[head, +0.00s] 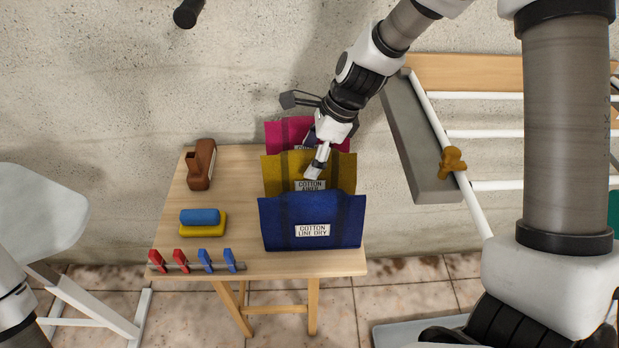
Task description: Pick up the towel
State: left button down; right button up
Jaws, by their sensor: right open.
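Three folded towels stand one behind another on a small wooden table (192,240): a blue towel (285,225) in front, a yellow towel (280,172) in the middle and a pink towel (290,132) at the back. White labels show on them; the blue one's reads "COTTON LINE DRY". My right gripper (316,160) comes down from above over the yellow and pink towels. It is open, with a pale finger in front of the yellow towel's upper part; whether it touches is unclear. It hides part of both towels. My left gripper is out of view.
On the table's left are a brown block-like object (201,165), a blue roll (200,217) on a yellow sponge-like block (203,231), and red and blue clips (205,260) along the front edge. A white-barred rack (485,134) with a grey panel (415,140) stands right.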

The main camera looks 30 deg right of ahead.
jog(key=x, duration=0.3)
jog(key=b+x, duration=0.1)
jog(key=shift+w+d+f, duration=0.2)
jog(key=shift+w+d, duration=0.05)
jog(key=shift+w, duration=0.05)
jog(key=shift+s+r, duration=0.15)
jog(key=shift+r, duration=0.05)
jog(key=c, duration=1.5)
jog(key=shift+c, duration=0.2)
